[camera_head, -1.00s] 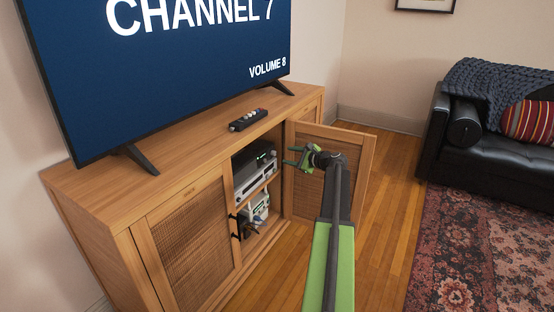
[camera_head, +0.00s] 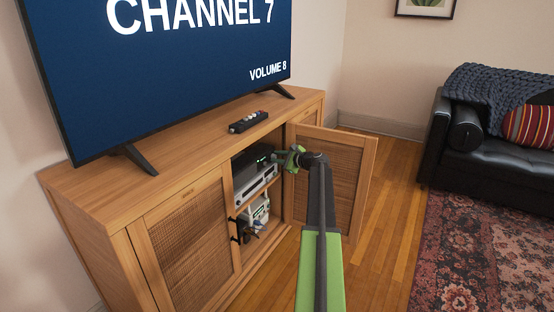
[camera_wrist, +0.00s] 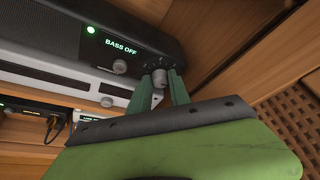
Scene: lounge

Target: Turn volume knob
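The volume knob (camera_wrist: 159,78) is a small grey knob with a ring of marks, at the right end of a dark audio unit (camera_wrist: 110,42) whose display reads "BASS OFF". My gripper (camera_wrist: 160,88) has its two green fingers on either side of this knob in the wrist view, tips close to the unit's face. Whether the fingers press on the knob cannot be told. In the head view my gripper (camera_head: 288,157) reaches into the open cabinet, and the knob is hidden there. The TV (camera_head: 190,60) reads "CHANNEL 7" and "VOLUME 8".
The open cabinet door (camera_head: 335,180) stands just right of my arm. A second knob (camera_wrist: 119,67) sits left of the gripped area, beside the display. A silver unit (camera_head: 256,182) and a white device with cables (camera_head: 258,210) sit lower. A remote (camera_head: 248,122) lies on top.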

